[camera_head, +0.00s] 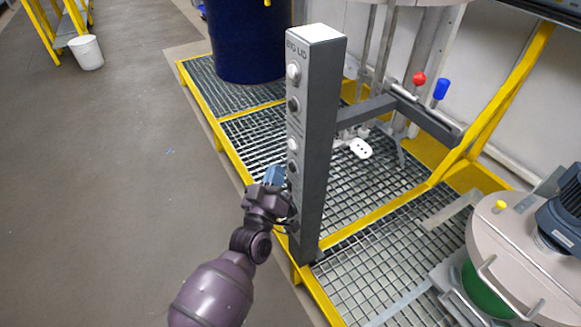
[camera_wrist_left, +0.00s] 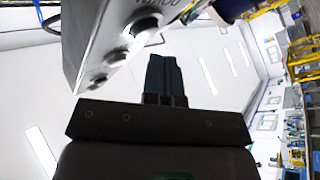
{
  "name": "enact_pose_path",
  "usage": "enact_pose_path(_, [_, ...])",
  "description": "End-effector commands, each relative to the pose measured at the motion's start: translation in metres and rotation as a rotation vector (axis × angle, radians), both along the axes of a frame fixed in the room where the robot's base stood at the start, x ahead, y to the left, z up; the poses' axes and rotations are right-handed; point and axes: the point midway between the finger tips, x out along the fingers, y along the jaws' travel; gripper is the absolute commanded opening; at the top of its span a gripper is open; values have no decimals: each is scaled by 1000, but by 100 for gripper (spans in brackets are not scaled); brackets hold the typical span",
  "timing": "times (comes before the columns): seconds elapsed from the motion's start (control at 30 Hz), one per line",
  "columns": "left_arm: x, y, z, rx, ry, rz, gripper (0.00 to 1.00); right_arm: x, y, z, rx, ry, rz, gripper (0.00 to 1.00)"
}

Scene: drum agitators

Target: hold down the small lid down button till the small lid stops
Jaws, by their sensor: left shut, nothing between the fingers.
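A grey control post (camera_head: 312,130) stands in the middle of the head view, with "BIG LID" lettered near its top. A white button (camera_head: 293,72) and a dark button (camera_head: 293,104) sit on its upper face. A lower white button (camera_head: 292,144) and lower dark button (camera_head: 292,168) sit below. My left gripper (camera_head: 274,176) is shut and empty beside the lower dark button; contact is not clear. In the left wrist view, its closed fingers (camera_wrist_left: 165,75) are near the button panel (camera_wrist_left: 92,40), where partly visible lettering seems to read "DOWN". My right gripper is not in view.
A round lid (camera_head: 515,238) with a blue motor covers a green drum at right. A dark blue drum (camera_head: 246,40) stands behind the post. Yellow-framed grating (camera_head: 250,140) surrounds the post. A grey side arm (camera_head: 425,118) carries red and blue knobs. Open floor lies left.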

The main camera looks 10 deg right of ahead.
Motion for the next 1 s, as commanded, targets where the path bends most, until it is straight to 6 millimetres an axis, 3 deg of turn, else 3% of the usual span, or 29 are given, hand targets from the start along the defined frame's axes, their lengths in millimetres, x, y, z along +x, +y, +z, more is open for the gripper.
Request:
enact_pose_path(0.27, [-2, 6, 1, 1, -2, 1, 0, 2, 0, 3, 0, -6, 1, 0])
enact_pose_path(0.8, [-18, 44, 1, 2, -2, 1, 0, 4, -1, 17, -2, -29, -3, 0])
enact_pose_path(1.0, [-19, 46, 0, 1, 0, 0, 0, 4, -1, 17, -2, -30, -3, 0])
